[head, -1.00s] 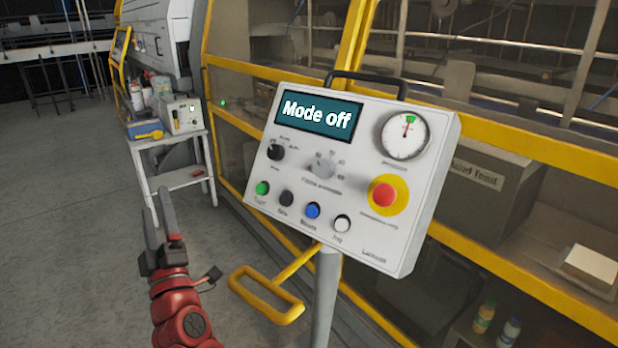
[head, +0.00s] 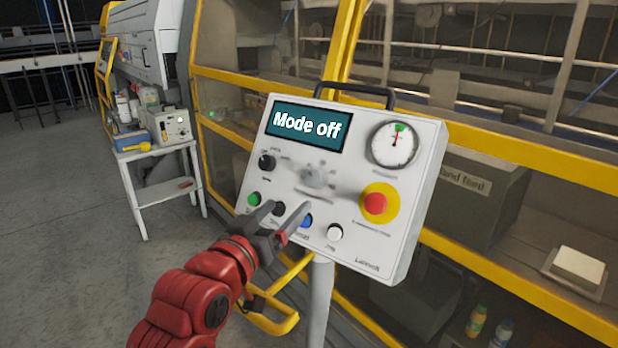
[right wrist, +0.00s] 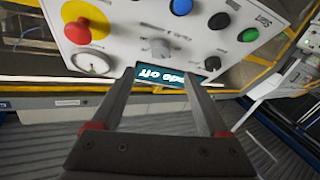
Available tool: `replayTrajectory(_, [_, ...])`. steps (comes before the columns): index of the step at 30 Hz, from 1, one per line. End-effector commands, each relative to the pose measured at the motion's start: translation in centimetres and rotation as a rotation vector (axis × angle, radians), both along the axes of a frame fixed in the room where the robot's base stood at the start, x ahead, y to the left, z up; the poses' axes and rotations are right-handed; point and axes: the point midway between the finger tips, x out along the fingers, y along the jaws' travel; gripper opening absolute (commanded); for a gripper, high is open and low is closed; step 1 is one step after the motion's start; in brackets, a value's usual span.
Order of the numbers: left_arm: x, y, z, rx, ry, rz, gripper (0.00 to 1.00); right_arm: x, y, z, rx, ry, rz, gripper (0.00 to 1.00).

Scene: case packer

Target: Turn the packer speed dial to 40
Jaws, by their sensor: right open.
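The control panel (head: 390,235) is a white box on a post. Its screen (head: 308,125) reads "Mode off". The grey speed dial (head: 315,178) sits in the middle of the panel below the screen; its setting is too blurred to read. In the right wrist view, the dial (right wrist: 160,47) shows upside down, ahead of and between the fingers. My right gripper (head: 287,207) is open and empty, in front of the lower row of buttons, below and left of the dial. In the wrist view its open fingers (right wrist: 160,78) point toward the panel. My left gripper is not in view.
A black mode knob (head: 267,162) is left of the dial. Green, black, blue (head: 305,220) and white (head: 335,232) buttons run below. A red emergency stop (head: 375,203) and a gauge (head: 394,144) are at right. A yellow-framed machine stands behind.

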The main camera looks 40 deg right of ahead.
Motion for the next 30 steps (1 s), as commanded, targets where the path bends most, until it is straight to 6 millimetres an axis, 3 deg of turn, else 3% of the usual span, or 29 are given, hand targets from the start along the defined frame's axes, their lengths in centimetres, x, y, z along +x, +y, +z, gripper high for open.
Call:
replayTrajectory(9, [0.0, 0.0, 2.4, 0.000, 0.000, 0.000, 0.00, 3.5, -6.3, 0.2, -0.002, 0.006, -0.003, 0.78])
replayTrajectory(15, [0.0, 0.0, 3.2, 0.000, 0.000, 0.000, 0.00, 5.0, -8.8, 0.2, -0.003, 0.003, -0.002, 0.78])
replayTrajectory(28, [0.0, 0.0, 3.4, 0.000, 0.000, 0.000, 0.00, 5.7, -9.7, 0.1, -0.005, -0.001, 0.002, 0.78])
replayTrajectory(30, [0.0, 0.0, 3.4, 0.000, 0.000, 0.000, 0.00, 5.7, -9.7, 0.1, -0.005, -0.001, 0.002, 0.67])
